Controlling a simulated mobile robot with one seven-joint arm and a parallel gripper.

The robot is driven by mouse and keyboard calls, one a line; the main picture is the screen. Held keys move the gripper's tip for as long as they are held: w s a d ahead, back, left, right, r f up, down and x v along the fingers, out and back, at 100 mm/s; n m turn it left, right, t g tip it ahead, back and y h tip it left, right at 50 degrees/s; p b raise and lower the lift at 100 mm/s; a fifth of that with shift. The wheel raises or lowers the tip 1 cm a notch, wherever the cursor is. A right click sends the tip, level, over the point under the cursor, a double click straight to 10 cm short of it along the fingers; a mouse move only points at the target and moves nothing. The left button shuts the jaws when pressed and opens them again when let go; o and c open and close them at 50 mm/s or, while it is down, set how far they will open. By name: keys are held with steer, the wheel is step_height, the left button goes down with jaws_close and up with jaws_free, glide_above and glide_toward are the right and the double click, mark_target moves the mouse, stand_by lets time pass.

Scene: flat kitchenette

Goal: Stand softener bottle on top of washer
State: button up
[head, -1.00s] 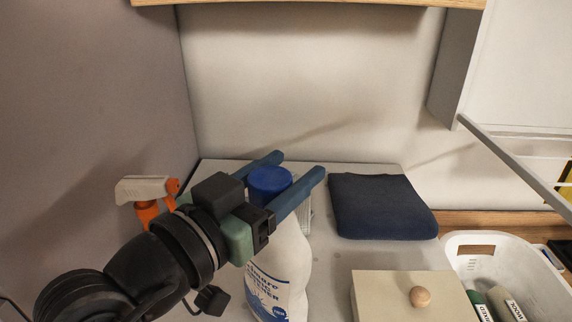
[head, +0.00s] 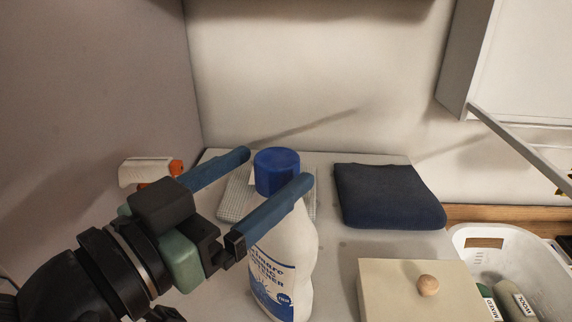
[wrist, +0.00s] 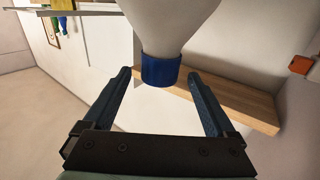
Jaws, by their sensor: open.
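The softener bottle (head: 283,262), white with a blue cap (head: 277,170) and a blue label, stands upright on the pale top of the washer (head: 336,248). My gripper (head: 277,167) is open, its two blue fingers apart at cap height with their tips around the sides of the cap. In the wrist view the bottle (wrist: 170,22) appears upside down, its cap (wrist: 161,70) just ahead of and between the fingertips (wrist: 159,75). I see no finger pressing on it.
A folded dark blue cloth (head: 387,195) lies right of the bottle. A beige box with a round wooden knob (head: 428,285) is in front right, beside a white basket (head: 545,262). A grey woven item (head: 237,197) lies behind.

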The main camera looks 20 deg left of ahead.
steer(key=b+v, duration=0.1)
steer(key=v, duration=0.5)
steer(key=shift+s, duration=0.2)
steer(key=shift+a, duration=0.1)
steer(key=w+d+r+t, duration=0.1)
steer(key=w, duration=0.1)
steer(key=w+d+r+y, duration=0.1)
steer(key=w+r, duration=0.1)
steer(key=w+d+r+n+t, duration=0.1)
steer(key=w+r, duration=0.1)
steer(key=shift+w+d+t, duration=0.1)
steer(key=shift+d+t, duration=0.05)
steer(key=shift+t, duration=0.15)
steer(key=s+d+r+n+t+y, duration=0.2)
steer(key=d+r+t+y, duration=0.2)
steer(key=d+r+t, duration=0.3)
steer(key=d+r, duration=0.5)
steer(key=r, duration=0.2)
steer(key=shift+t, duration=0.3)
steer(key=shift+w+d, duration=0.1)
